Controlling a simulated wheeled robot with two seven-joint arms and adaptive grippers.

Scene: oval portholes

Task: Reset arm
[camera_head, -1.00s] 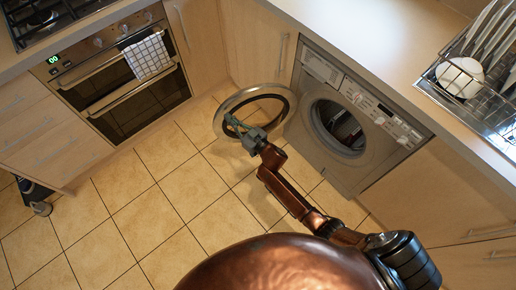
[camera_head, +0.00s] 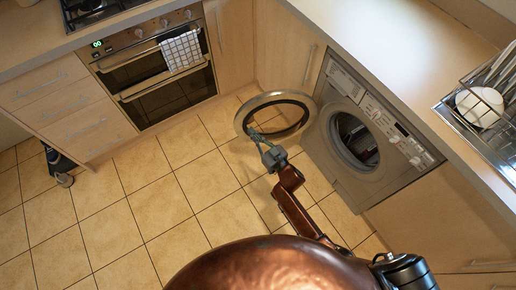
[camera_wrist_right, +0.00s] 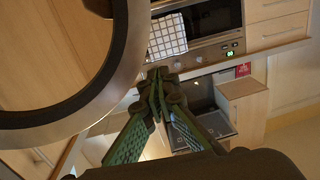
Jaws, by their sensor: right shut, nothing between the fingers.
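My right gripper (camera_head: 254,135) is shut and empty in the head view. Its fingertips overlap the lower left rim of the open, round washing machine door (camera_head: 241,117). Contact cannot be told. In the right wrist view, the green fingers of my right gripper (camera_wrist_right: 156,82) meet at their tips. The door's ring (camera_wrist_right: 133,60) fills the left side there, beside the fingers. My left gripper is not in view.
The grey washing machine (camera_head: 340,165) stands open under the worktop. An oven (camera_head: 165,90) with a checked towel (camera_head: 181,51) is at the back left. A dish rack (camera_head: 470,118) holds crockery at the right. A dark object (camera_head: 58,163) stands by the left cabinets. The tiled floor (camera_head: 110,225) is largely clear.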

